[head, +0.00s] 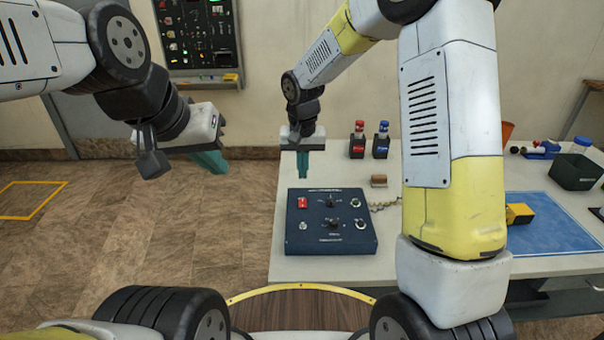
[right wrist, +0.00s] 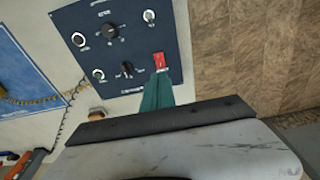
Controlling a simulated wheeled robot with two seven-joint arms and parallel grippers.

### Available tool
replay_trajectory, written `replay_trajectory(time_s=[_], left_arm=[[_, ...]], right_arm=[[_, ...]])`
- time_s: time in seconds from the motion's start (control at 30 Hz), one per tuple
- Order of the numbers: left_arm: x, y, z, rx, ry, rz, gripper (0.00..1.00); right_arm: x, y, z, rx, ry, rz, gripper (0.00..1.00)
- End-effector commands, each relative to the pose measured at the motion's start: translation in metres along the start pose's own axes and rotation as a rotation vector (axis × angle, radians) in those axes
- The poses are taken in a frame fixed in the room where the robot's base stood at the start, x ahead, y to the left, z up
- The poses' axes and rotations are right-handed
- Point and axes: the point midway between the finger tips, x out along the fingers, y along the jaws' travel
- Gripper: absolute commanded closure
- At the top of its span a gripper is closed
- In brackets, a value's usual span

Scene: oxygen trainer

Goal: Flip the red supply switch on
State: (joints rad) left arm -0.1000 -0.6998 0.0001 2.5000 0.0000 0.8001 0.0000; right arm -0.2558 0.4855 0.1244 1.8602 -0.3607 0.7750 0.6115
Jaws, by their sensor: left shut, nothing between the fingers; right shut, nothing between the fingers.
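The dark blue control box (head: 330,246) stands on the white table near its left edge. The red supply switch (head: 302,203) is at the box's far left corner, and it also shows in the right wrist view (right wrist: 159,60). My right gripper (head: 302,174) is shut and empty, pointing down above and just beyond the box. In the right wrist view its teal fingertips (right wrist: 157,82) show close to the red switch; I cannot tell whether they touch it. My left gripper (head: 212,168) is shut and empty, off to the left above the floor.
Black knobs (head: 332,201) and round silver fittings sit beside the switch on the box. A red-topped (head: 357,141) and a blue-topped device (head: 381,140) stand behind. A blue mat (head: 548,226) is further right.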

Motion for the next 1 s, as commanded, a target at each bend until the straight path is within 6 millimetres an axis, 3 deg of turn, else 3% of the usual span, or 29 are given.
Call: replay_trajectory(time_s=[0.1, 0.3, 0.63, 0.8, 1.0], left_arm=[[0.0, 0.0, 0.0, 0.0, 0.0, 0.0, 1.0], [0.0, 0.0, 0.0, 0.0, 0.0, 0.0, 1.0], [0.0, 0.0, 0.0, 0.0, 0.0, 0.0, 1.0], [0.0, 0.0, 0.0, 0.0, 0.0, 0.0, 1.0], [0.0, 0.0, 0.0, 0.0, 0.0, 0.0, 1.0]], right_arm=[[-0.02, 0.0, -0.001, 0.0, 0.004, -0.001, 1.0], [-0.035, 0.0, 0.0, 0.0, 0.0, 0.0, 1.0], [-0.037, 0.0, 0.0, 0.0, 0.0, 0.0, 1.0], [-0.035, 0.001, -0.014, 0.001, 0.002, 0.0, 1.0], [-0.036, 0.0, -0.014, -0.001, 0.002, 0.0, 1.0]])
